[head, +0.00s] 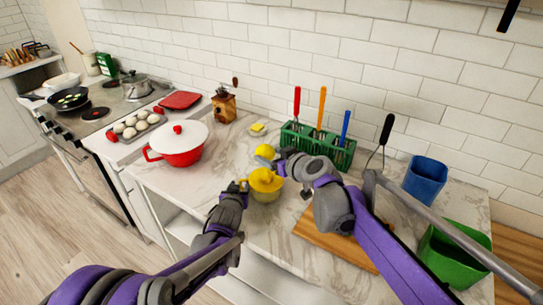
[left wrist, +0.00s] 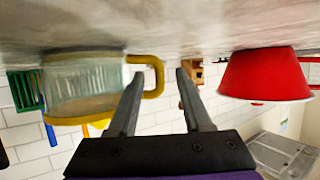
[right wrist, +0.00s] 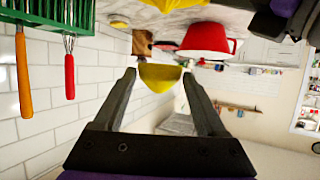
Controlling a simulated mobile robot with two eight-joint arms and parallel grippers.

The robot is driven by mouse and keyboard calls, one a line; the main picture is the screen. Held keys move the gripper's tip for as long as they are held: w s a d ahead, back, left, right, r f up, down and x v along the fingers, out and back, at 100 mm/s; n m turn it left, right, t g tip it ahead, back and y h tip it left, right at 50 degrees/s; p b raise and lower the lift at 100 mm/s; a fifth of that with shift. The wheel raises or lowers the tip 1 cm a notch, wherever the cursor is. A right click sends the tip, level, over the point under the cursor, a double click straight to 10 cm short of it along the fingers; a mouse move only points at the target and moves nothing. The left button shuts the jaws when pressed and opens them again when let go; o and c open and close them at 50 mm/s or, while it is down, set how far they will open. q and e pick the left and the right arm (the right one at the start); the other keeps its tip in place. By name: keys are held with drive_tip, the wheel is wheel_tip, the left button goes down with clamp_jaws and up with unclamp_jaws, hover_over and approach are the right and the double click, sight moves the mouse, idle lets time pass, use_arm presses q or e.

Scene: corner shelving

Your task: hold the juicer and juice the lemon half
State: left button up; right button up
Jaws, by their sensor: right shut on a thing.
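The juicer (head: 264,195), a clear jug with a yellow top and handle, stands on the marble counter; it also shows upside down in the left wrist view (left wrist: 85,88). My left gripper (head: 243,187) is open at the juicer's left side. In the left wrist view, the yellow handle (left wrist: 158,75) lies between the tips of its spread fingers (left wrist: 157,80), with gaps on both sides. My right gripper (head: 276,157) is shut on the yellow lemon half (head: 264,151), above and behind the juicer. The lemon half also shows between its fingers in the right wrist view (right wrist: 160,78).
A red pot (head: 180,152) with a white lid stands left of the juicer. A green rack (head: 335,152) with colored-handled utensils stands behind right. A wooden board (head: 325,245), a blue bin (head: 425,180) and a green bin (head: 452,262) are at the right.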

use_arm(q)
drive_tip(key=shift+s, duration=0.1)
drive_tip(key=v, duration=1.1)
drive_tip(key=shift+s+d+r, duration=0.1)
drive_tip(key=shift+s+r, duration=0.15)
drive_tip(key=shift+s, duration=0.1)
